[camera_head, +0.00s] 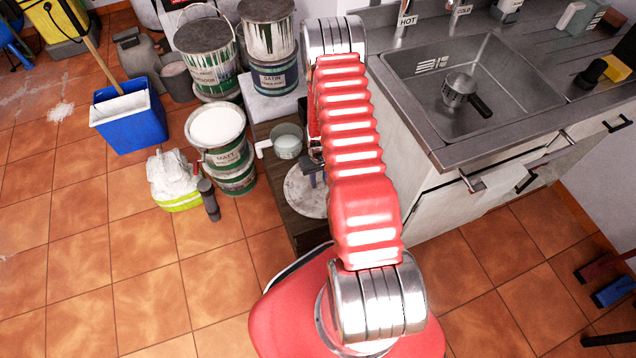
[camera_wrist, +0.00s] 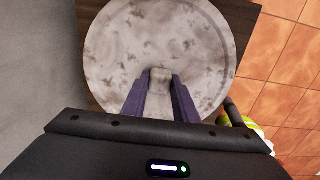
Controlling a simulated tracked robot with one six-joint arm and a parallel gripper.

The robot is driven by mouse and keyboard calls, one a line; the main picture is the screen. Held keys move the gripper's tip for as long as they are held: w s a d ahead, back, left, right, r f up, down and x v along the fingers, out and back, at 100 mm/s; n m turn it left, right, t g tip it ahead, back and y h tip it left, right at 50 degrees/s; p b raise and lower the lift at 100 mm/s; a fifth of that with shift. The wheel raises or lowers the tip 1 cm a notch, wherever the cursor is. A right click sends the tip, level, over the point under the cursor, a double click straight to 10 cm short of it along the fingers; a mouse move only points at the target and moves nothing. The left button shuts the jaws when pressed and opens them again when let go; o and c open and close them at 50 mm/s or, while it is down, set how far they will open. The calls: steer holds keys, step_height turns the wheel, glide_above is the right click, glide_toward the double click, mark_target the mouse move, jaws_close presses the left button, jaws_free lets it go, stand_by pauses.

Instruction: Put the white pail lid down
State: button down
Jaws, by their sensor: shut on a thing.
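The white pail lid (camera_wrist: 150,38) is a round, stained off-white disc with a small raised grip in its middle. My gripper (camera_wrist: 160,86) is shut on that grip, one purple-grey finger on each side. The lid also shows in the head view (camera_head: 300,194), flat over the near part of a dark wooden top (camera_head: 308,232); my arm hides its right side. I cannot tell whether its underside touches the wood.
A small pale pot (camera_head: 287,142) stands just behind the lid. A counter with a steel sink (camera_head: 470,95) is on the right.

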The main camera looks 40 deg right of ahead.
mark_target(319, 181)
steer(key=shift+f, duration=0.8)
steer(key=c, duration=1.4)
jaws_free()
steer(key=shift+f, duration=0.1)
step_height(319, 181, up, 12)
